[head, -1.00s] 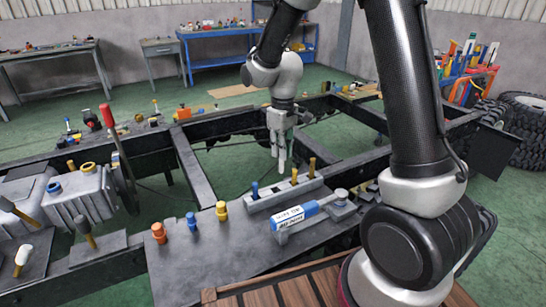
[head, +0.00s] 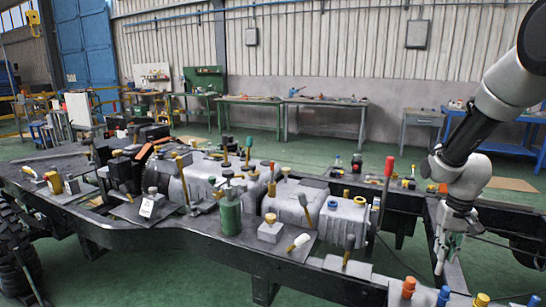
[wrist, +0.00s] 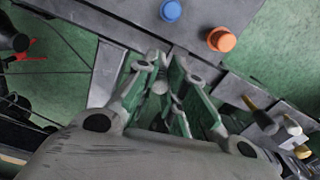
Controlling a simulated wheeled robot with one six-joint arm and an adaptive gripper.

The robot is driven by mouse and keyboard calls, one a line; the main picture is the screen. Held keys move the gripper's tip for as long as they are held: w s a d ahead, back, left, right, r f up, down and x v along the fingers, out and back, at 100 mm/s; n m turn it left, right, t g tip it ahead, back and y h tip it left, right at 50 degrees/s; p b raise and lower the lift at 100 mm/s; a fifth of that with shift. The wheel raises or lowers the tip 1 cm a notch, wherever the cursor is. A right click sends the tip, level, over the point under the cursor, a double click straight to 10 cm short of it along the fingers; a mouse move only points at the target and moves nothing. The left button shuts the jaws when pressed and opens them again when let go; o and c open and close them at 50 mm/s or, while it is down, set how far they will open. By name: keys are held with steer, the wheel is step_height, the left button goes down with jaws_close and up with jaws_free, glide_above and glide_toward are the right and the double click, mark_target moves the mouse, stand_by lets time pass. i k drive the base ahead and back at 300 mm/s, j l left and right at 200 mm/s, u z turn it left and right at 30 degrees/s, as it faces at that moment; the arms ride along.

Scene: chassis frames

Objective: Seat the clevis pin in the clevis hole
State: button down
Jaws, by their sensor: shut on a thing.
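My gripper (head: 443,246) hangs at the right of the head view, pointing down beside the dark chassis frame. In the wrist view its green-sided fingers (wrist: 162,88) close on a small grey part, which I take to be the clevis pin (wrist: 158,74). In the head view a pale grey rod end, seemingly the same pin (head: 439,267), points down below the fingers. The pin's exact shape is largely hidden by the fingers. I cannot make out the clevis hole in either view.
An orange knob (head: 408,287) and a blue knob (head: 443,296) stand on the plate near my gripper; both show in the wrist view. A red-handled lever (head: 388,178) rises to its left. Grey housings (head: 345,222) and a green bottle (head: 230,212) crowd the chassis.

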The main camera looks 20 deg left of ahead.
mark_target(213, 156)
steer(key=j+u, duration=0.25)
steer(key=u, duration=0.15)
steer(key=j+u, duration=0.2)
steer(key=u, duration=0.25)
steer(key=i+j+u, duration=0.15)
steer(key=u, duration=0.25)
steer(key=i+j+u, duration=0.1)
steer(key=u, duration=0.3)
steer(key=i+j+u, duration=0.25)
steer(key=i+u, duration=0.25)
steer(key=i+j+z, duration=0.1)
steer(key=i+z, duration=0.3)
steer(key=i+j+z, duration=0.15)
steer(key=i+z, duration=0.25)
steer(key=k, duration=0.1)
